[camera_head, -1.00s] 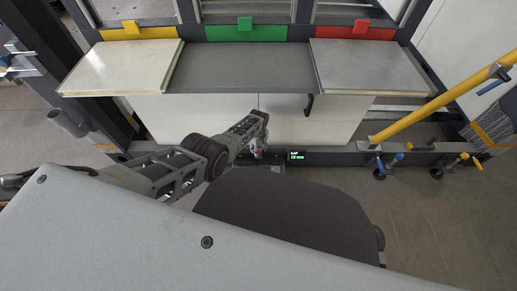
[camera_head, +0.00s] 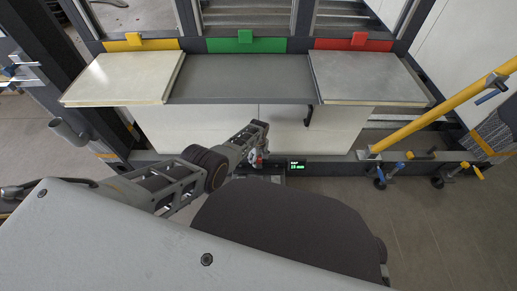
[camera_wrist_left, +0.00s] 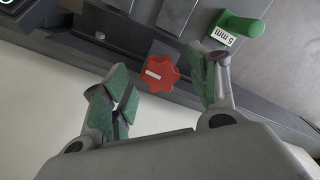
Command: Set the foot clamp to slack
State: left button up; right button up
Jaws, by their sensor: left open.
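A red lobed knob (camera_wrist_left: 161,74) with a white bar on it sits on a dark plate in the left wrist view. A green handle (camera_wrist_left: 243,25) with a "5 mm" label is up and right of it. I cannot tell for sure which part is the foot clamp. My left gripper (camera_wrist_left: 168,82) is open, its two fingers on either side of the knob in the picture, and nothing is held. In the head view the left gripper (camera_head: 258,158) is low at the frame's bottom rail, partly hidden by its own wrist. My right gripper is not in view.
Above are a cream panel (camera_head: 122,78), a grey shelf (camera_head: 242,80) and a light grey panel (camera_head: 368,77). A yellow pole (camera_head: 440,112) and blue-handled clamps (camera_head: 381,181) stand at right.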

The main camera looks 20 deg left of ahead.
aim_at(258, 160)
pick_arm(q)
jog(key=shift+r, duration=0.3)
notch_tip(258, 160, up, 11)
jog(key=shift+r, duration=0.15)
dwell(1.3)
dwell(0.4)
jog(key=s+f+m+t+h, duration=0.1)
jog(key=s+f+m, duration=0.2)
jog(key=s, duration=0.3)
jog(key=s+f+m+t, duration=0.1)
jog(key=s+f+m, duration=0.15)
jog(key=s, duration=0.45)
jog(key=s+d+r+m+t+h, duration=0.1)
jog(key=s+r+m, duration=0.3)
jog(key=s, duration=0.4)
jog(key=s+d+r+m+t+h, duration=0.1)
jog(key=s+d+r+m+t, duration=0.1)
jog(key=s+r, duration=0.4)
jog(key=s+d+m, duration=0.1)
jog(key=s+m, duration=0.1)
jog(key=s, duration=0.1)
jog(key=shift+s+p, duration=0.15)
jog(key=shift+p, duration=0.25)
